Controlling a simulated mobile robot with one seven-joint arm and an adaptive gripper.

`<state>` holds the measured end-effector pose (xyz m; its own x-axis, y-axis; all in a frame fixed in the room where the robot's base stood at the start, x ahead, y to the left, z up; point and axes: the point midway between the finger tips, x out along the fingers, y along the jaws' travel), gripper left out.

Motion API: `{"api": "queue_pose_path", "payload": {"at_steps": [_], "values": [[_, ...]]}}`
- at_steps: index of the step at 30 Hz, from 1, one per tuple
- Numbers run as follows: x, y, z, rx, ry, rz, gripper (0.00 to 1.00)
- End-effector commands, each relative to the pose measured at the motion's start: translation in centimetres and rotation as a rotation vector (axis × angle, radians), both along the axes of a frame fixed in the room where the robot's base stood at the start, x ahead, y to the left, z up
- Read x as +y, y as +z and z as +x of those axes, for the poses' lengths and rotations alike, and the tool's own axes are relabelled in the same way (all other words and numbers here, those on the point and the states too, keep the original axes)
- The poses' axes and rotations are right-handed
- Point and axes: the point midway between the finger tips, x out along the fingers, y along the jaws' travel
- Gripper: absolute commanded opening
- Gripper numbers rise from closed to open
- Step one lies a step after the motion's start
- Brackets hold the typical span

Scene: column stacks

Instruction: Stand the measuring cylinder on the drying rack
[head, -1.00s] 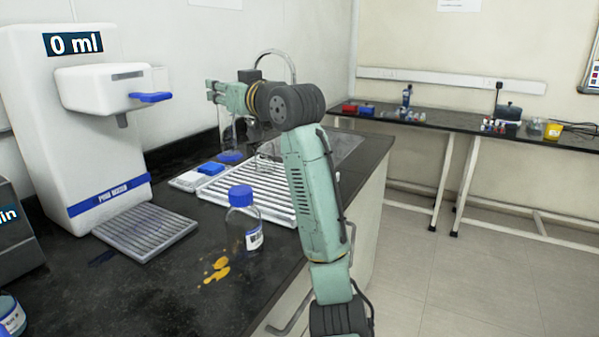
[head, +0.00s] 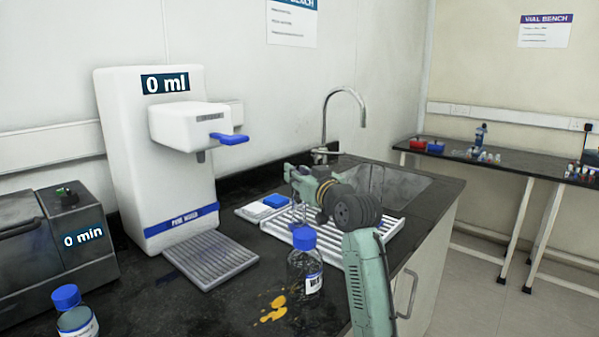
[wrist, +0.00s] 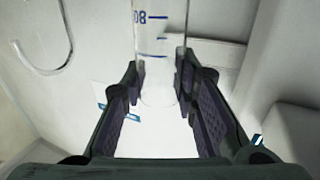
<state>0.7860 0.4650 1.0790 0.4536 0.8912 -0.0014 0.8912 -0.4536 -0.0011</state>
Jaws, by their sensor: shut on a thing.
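My gripper (head: 296,180) is shut on the clear measuring cylinder. In the wrist view the cylinder (wrist: 160,45), with blue graduation marks, stands between the two dark finger pads (wrist: 160,95). In the head view the cylinder is faint below my gripper, and its blue base is hard to make out behind the bottle cap. The white slatted drying rack (head: 281,228) lies on the black bench, below and around my gripper in the picture. My arm hides part of it. I cannot tell whether the cylinder touches the rack.
A blue-capped bottle (head: 304,268) stands in front of the rack, beside an orange spill (head: 272,309). A white dispenser (head: 160,190) with a grey grille (head: 212,262) is left. A blue-and-white item (head: 275,201) lies behind. A sink tap (head: 345,93) stands beyond.

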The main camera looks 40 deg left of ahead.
Motion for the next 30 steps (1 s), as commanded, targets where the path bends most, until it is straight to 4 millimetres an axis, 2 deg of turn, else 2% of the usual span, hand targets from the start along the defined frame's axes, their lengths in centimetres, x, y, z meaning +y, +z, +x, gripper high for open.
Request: {"api": "queue_pose_path", "payload": {"at_steps": [11, 12, 21, 30], "values": [[-0.01, -0.43, -0.02, -0.001, 0.0, 0.0, 0.0], [0.0, -0.4, -0.01, -0.001, 0.0, 0.0, 0.28], [0.0, -0.35, -0.01, -0.001, 0.0, 0.0, 0.47], [0.0, -0.12, -0.01, -0.001, 0.0, 0.0, 0.47]]}}
